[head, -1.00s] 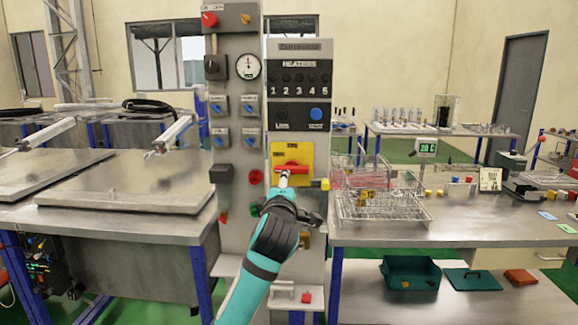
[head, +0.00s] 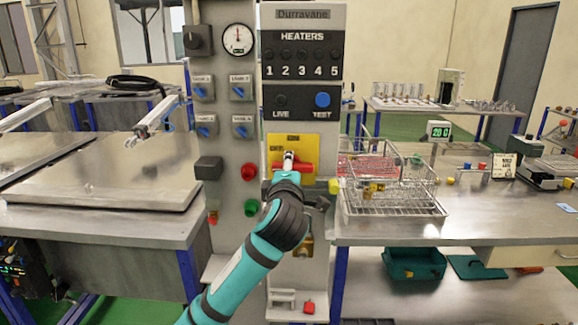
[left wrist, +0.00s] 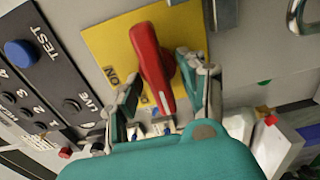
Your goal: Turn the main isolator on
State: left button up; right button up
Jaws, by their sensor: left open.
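The main isolator is a red handle (head: 302,168) on a yellow plate (head: 310,145), set in the grey panel column below the heater switches. The handle lies roughly level in the head view. In the left wrist view the red handle (left wrist: 152,62) stands out from the yellow plate (left wrist: 105,40), with dark lettering beside it. My left gripper (head: 288,160) is right at the handle. In the left wrist view its fingers (left wrist: 165,92) are apart, one on each side of the handle; I cannot tell whether they touch it. My right gripper is out of view.
A blue TEST button (head: 322,100) sits above the isolator. A wire basket (head: 395,205) stands on the right bench (head: 480,220).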

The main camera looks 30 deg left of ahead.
pick_arm(q)
jog(key=shift+c, duration=0.6)
jog(key=shift+s, duration=0.1)
jog(key=c, duration=0.6)
jog(key=shift+c, duration=0.2)
